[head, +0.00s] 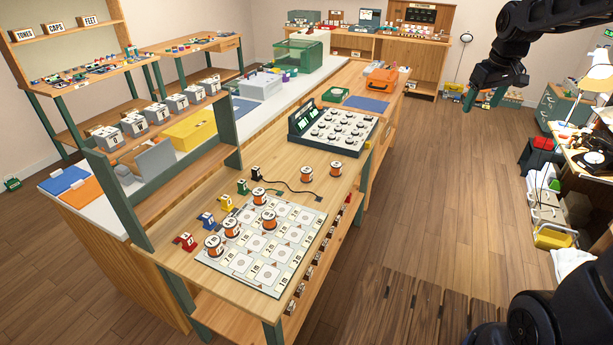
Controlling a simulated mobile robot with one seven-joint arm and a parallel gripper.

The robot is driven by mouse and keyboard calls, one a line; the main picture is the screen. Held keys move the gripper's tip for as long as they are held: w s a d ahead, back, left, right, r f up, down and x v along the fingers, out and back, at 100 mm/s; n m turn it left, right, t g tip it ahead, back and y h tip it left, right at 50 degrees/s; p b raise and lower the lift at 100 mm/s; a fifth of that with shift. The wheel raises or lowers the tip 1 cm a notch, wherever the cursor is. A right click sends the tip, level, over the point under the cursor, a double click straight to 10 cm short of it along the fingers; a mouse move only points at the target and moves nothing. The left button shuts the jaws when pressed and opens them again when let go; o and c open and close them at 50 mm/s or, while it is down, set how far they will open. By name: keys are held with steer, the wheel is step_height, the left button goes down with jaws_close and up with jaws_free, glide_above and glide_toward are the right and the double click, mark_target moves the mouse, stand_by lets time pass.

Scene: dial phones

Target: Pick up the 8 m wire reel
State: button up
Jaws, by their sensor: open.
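Several orange wire reels with pale, marked tops stand on the wooden workbench (170,238). One reel (213,246) is at the left edge of a pale printed mat (243,283), with another reel (231,228) beside it. A third reel (268,221) is farther right on the mat, and one more (259,197) is at its back edge. Two reels, a nearer one (307,174) and a right one (336,169), stand behind the mat. Their labels are too small for me to tell which is 8 m. My gripper (484,84) is open and empty at upper right, away from the bench.
Small red, blue, yellow, green and black blocks line the mat's left side, the red one (185,241) nearest. A dark wire (288,188) lies behind the mat. A dial panel (333,128) stands farther back. A shelf (165,183) borders the left. Floor (440,200) at right is clear.

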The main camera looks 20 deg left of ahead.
steer(key=w+a+f+n, duration=0.2)
steer(key=w+a+f, duration=0.1)
steer(key=a, duration=0.4)
steer(key=w+a+f+n, duration=0.2)
steer(key=w+a, duration=0.2)
steer(key=a, duration=0.4)
steer(key=n+g, duration=0.3)
steer(key=n, duration=0.5)
glide_above(307, 169)
steer(key=shift+h, duration=0.4)
steer(key=f, duration=2.6)
steer(key=shift+w+d, duration=0.2)
steer(key=shift+d, duration=0.05)
steer(key=shift+s+a+f, duration=0.15)
steer(key=shift+f, duration=0.4)
step_height(307, 169, down, 5)
steer(key=shift+r, duration=0.1)
steer(key=shift+s+f, duration=0.2)
steer(key=shift+f, duration=2.45)
steer(key=c, duration=1.1)
